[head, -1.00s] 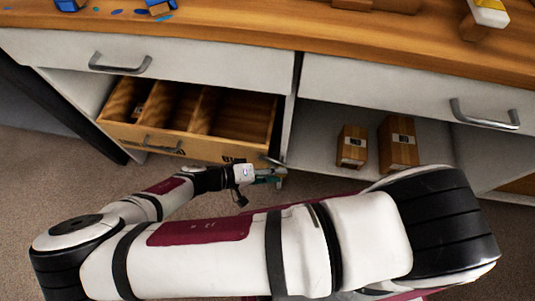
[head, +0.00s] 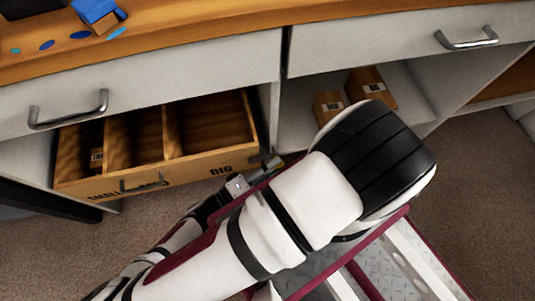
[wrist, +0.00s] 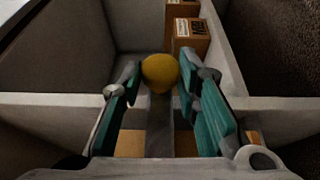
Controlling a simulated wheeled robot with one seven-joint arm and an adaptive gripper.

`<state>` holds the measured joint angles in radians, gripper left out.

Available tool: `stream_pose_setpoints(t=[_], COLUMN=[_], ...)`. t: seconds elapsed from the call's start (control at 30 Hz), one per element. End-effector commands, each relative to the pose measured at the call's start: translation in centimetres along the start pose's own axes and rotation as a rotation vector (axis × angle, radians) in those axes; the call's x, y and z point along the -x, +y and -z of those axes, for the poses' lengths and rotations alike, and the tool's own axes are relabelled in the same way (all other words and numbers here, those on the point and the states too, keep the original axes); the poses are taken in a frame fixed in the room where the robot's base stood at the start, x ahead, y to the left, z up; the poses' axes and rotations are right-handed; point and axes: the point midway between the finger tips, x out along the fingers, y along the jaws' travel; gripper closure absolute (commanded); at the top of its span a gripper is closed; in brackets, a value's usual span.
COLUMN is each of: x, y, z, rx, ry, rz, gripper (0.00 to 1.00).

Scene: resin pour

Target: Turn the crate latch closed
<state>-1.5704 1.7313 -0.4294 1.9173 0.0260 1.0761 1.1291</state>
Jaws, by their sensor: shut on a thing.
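The wooden crate (head: 190,174) sits under the counter in the head view, its front marked with SMALL and BIG lettering. Its latch shows in the wrist view as a yellow ball knob (wrist: 160,71) on a flat grey lever (wrist: 160,128). My gripper (wrist: 161,80) has one teal finger on each side of the knob and is shut on it. In the head view my gripper (head: 262,170) is at the crate's front right corner, where the latch is small and mostly hidden.
The crate has three compartments, with a small box (head: 97,160) in the left one. Boxes (head: 372,86) stand on the shelf to the right. A drawer with a metal handle (head: 68,109) is above the crate. A blue object (head: 97,12) is on the counter.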

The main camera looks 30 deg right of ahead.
Motion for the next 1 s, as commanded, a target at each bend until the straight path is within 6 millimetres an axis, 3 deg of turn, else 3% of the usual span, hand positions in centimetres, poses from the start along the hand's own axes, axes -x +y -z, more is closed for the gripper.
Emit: stream_pose_setpoints(t=[0.27, 0.3, 0.4, 0.77, 1.0], x=[0.1, 0.1, 0.1, 0.5, 4.3], y=[-0.3, -0.3, -0.2, -0.1, -0.2], z=[-0.3, -0.3, -0.2, -0.1, -0.1], rx=[0.002, 0.002, 0.002, 0.001, 0.002], ry=[-0.004, -0.004, -0.003, -0.001, -0.001], rz=[0.007, 0.007, 0.006, 0.005, 0.008], gripper=[1.0, 0.66, 0.5, 0.5, 0.5])
